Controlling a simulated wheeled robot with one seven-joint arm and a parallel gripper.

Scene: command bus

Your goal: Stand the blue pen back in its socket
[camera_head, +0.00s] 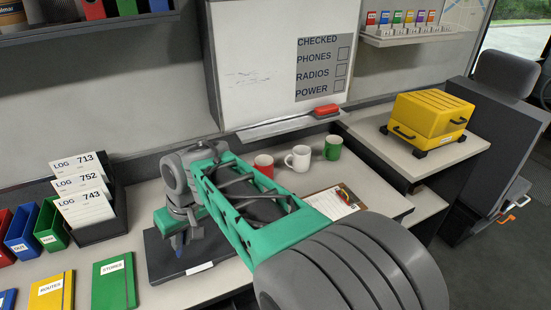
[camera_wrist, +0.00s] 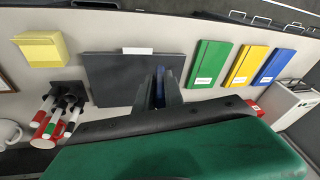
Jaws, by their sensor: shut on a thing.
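My gripper (camera_head: 180,240) is shut on the blue pen (camera_head: 178,250), above the dark mat at the left of the desk. In the wrist view the blue pen (camera_wrist: 160,74) shows between the grey fingers, over the right part of the mat. In the wrist view a black pen holder (camera_wrist: 70,92) stands left of the mat, with red, green and black-ended pens in it. The holder is hidden behind my arm in the head view, and I cannot make out an empty socket. The holder and my gripper are apart.
The dark mat (camera_head: 156,258) carries a white label. A yellow note block (camera_wrist: 40,48) lies near the holder. Red (camera_head: 264,164), white (camera_head: 298,158) and green (camera_head: 332,147) mugs stand behind my arm. A clipboard (camera_head: 330,203), log cards (camera_head: 83,195) and a green book (camera_head: 114,280) are nearby.

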